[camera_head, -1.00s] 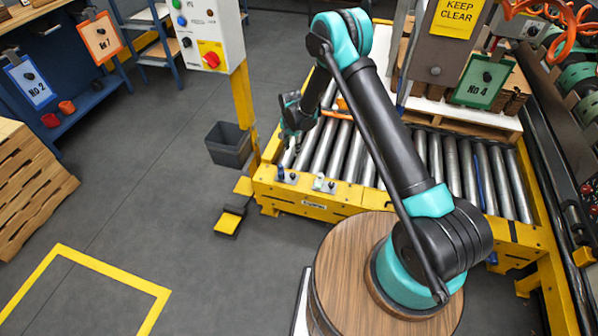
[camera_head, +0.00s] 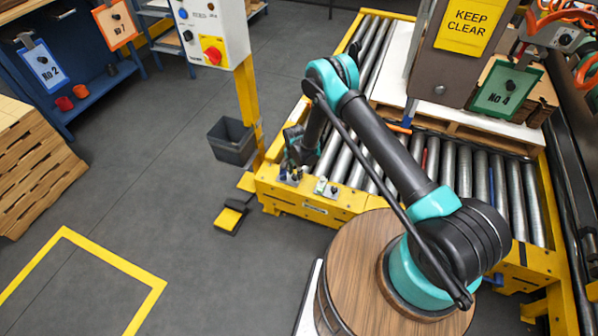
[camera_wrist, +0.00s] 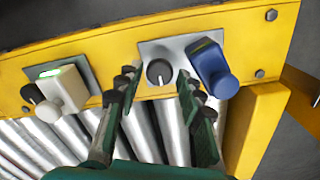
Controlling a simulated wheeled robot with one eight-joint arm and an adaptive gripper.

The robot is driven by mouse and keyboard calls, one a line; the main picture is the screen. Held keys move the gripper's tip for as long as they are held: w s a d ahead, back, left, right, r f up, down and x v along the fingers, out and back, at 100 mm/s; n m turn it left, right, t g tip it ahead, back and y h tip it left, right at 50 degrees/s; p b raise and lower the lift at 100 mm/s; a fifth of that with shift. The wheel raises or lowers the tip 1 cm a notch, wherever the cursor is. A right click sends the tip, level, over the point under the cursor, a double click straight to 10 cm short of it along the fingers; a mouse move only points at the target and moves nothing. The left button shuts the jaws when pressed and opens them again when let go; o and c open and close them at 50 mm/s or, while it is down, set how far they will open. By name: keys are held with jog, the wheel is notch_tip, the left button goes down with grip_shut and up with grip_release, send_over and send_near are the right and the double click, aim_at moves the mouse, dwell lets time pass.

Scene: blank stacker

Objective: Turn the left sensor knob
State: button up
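A dark round knob (camera_wrist: 160,72) with a white pointer line sits on a grey plate on the yellow conveyor frame, beside a blue sensor (camera_wrist: 213,68). In the head view this is the left sensor (camera_head: 283,173). My gripper (camera_wrist: 157,77) is open, one finger on each side of the knob, with visible gaps. The fingers' height above the plate is hard to judge. In the head view my gripper (camera_head: 296,163) is over the left sensor and partly hides it. A second, white sensor (camera_wrist: 65,94) with a green light has its own dark knob (camera_wrist: 32,94).
The yellow frame (camera_head: 305,205) edges the conveyor; metal rollers (camera_wrist: 145,130) lie under my fingers. A yellow post (camera_head: 247,108) with a control box (camera_head: 205,28) stands left of the arm. A grey bin (camera_head: 232,142) is on the floor beside the post.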

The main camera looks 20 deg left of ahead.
jog(key=shift+f, duration=0.55)
grip_shut()
